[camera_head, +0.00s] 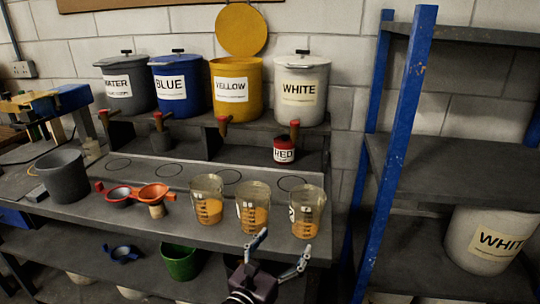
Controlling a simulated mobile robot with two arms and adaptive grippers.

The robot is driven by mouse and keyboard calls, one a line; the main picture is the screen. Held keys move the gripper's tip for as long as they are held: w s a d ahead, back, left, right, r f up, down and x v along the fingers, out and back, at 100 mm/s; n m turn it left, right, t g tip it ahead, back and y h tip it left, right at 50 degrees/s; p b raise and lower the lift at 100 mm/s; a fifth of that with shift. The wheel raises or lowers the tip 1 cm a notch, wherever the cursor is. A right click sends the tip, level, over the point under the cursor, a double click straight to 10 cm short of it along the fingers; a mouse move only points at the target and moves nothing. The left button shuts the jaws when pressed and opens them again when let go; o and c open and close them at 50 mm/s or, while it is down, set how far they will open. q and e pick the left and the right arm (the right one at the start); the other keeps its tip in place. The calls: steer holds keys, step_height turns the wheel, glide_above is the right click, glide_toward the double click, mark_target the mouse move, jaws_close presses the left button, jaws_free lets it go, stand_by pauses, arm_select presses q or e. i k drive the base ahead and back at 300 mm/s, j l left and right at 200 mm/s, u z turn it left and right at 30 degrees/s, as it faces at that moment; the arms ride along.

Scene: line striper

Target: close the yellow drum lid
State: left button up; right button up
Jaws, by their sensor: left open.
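The yellow drum (235,92) stands on the raised shelf at the back, between the blue drum and the white drum. Its round yellow lid (241,29) is swung up and stands upright behind the drum's rim, against the wall. My left gripper (282,256) is low in the middle of the picture, in front of the bench's front edge. Its two fingers are spread apart with nothing between them. It is well below and in front of the yellow drum. My right gripper is not in view.
The water (131,86), blue (179,86) and white (301,92) drums have their lids on. Three beakers (207,199) with orange-yellow contents stand along the bench's front, between my gripper and the drums. A blue-posted rack (397,150) stands at right.

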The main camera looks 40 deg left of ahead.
mark_target(240, 28)
steer(key=u, duration=1.5)
